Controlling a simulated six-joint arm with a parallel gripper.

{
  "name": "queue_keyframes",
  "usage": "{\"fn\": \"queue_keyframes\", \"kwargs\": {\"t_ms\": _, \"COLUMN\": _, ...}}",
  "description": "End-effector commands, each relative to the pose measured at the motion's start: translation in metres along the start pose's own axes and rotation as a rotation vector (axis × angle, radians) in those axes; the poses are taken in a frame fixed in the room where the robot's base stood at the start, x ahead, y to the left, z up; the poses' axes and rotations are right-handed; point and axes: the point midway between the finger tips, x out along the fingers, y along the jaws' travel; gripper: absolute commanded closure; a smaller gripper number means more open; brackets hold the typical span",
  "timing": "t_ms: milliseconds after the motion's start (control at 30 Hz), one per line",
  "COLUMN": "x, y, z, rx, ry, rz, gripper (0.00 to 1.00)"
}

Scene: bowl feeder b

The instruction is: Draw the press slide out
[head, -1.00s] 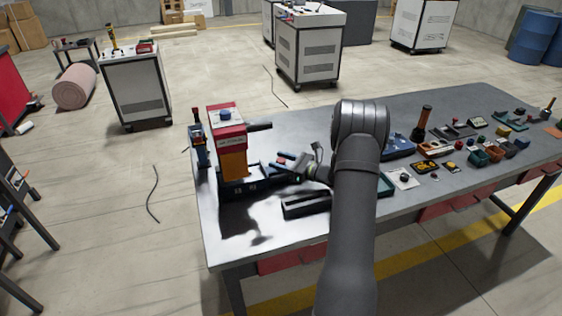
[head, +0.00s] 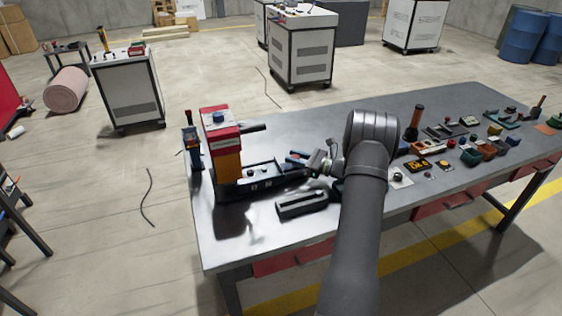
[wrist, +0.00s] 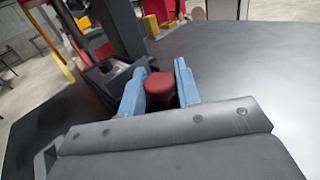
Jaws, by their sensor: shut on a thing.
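The press (head: 222,145) stands at the left end of the table, with a red head, an orange column and a dark base. Its dark slide (head: 262,183) extends to the right from under the column, with small light parts on it. My gripper (head: 308,162) is at the slide's right end. In the wrist view, the blue fingers of my gripper (wrist: 158,82) are on either side of a red knob (wrist: 160,90) and shut on it. The knob's lower part and its joint to the slide are hidden.
A dark slotted block (head: 302,203) lies on the table just in front of the slide. A blue-and-red tool (head: 192,147) stands behind the press at the left edge. Several small parts and bins (head: 470,157) fill the table's right side.

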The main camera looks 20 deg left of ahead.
Motion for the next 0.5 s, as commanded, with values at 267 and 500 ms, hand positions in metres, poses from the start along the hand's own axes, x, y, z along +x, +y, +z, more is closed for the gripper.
{"fn": "queue_keyframes", "kwargs": {"t_ms": 267, "x": -0.045, "y": -0.044, "z": -0.001, "rx": -0.002, "ry": 0.0, "rz": -0.004, "gripper": 1.0}}
{"fn": "queue_keyframes", "kwargs": {"t_ms": 500, "x": -0.067, "y": -0.066, "z": 0.0, "rx": -0.001, "ry": 0.0, "rz": -0.003, "gripper": 1.0}}
